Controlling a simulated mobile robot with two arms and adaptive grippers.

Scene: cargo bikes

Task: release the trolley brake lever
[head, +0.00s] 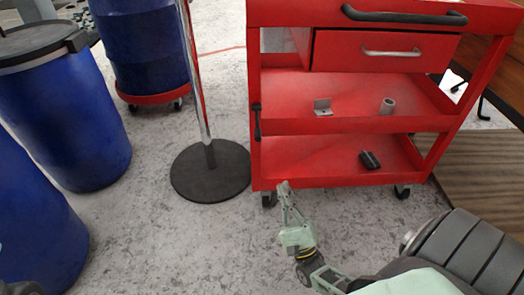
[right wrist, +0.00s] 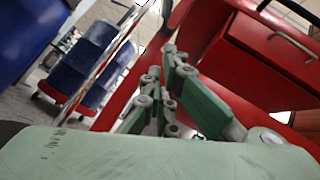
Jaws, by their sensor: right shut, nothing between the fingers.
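The red trolley (head: 350,125) stands ahead of me, right of centre in the head view. A black lever (head: 257,122) hangs upright on its front left post, at about the height of the middle shelf; I take it to be the brake lever. My right gripper (head: 284,187) is shut and empty. In the head view it shows just below the lever, over the trolley's lower left edge. Its fingers also fill the middle of the right wrist view (right wrist: 168,75), with the red trolley behind them. I see no contact with the lever.
A chrome post on a round black base (head: 210,172) stands just left of the trolley. Blue barrels (head: 65,115) line the left side. A bracket (head: 322,107), a grey cylinder (head: 387,106) and a black item (head: 370,160) lie on the shelves. The floor in front is clear.

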